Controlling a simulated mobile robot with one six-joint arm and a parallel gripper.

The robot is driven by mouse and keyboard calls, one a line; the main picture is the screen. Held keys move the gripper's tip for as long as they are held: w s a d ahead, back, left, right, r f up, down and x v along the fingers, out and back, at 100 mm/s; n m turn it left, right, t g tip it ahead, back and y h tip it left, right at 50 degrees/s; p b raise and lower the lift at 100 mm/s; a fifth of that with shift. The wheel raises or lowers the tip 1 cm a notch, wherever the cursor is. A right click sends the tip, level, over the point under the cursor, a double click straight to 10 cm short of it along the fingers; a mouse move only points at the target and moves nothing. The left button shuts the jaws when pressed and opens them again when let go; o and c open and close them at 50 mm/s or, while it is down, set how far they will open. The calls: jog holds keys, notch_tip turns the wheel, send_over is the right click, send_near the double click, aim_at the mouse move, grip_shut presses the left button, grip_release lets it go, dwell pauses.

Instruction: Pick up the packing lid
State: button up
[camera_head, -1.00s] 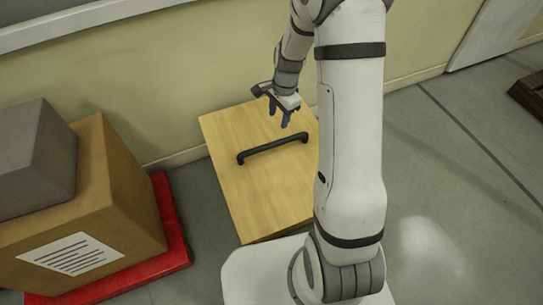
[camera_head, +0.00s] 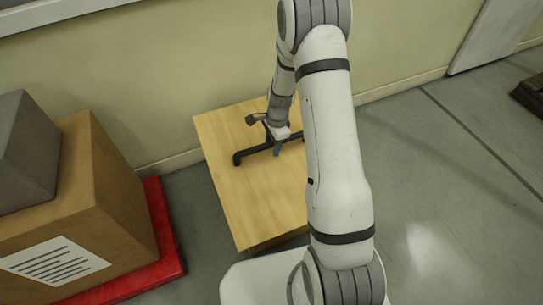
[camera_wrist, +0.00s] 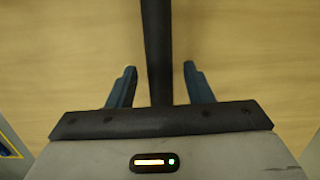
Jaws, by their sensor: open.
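The packing lid (camera_head: 245,200) is a light wooden panel with a black bar handle (camera_head: 252,152) across its top. In the wrist view the handle (camera_wrist: 157,50) runs down the middle of the picture over the wood (camera_wrist: 250,50). My gripper (camera_head: 277,150) is at the handle's middle, pointing down. In the wrist view its blue fingers (camera_wrist: 158,68) are open, one on each side of the handle, with a gap on both sides. The right part of the handle is partly hidden behind my arm in the head view.
A cardboard box (camera_head: 115,200) with a grey block (camera_head: 28,150) on top stands on a red base (camera_head: 165,235) at the left. A wall (camera_head: 180,80) rises close behind the lid. Grey floor (camera_head: 450,190) is open at the right.

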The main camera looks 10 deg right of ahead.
jog(key=shift+c, duration=0.5)
grip_shut()
dwell(0.8)
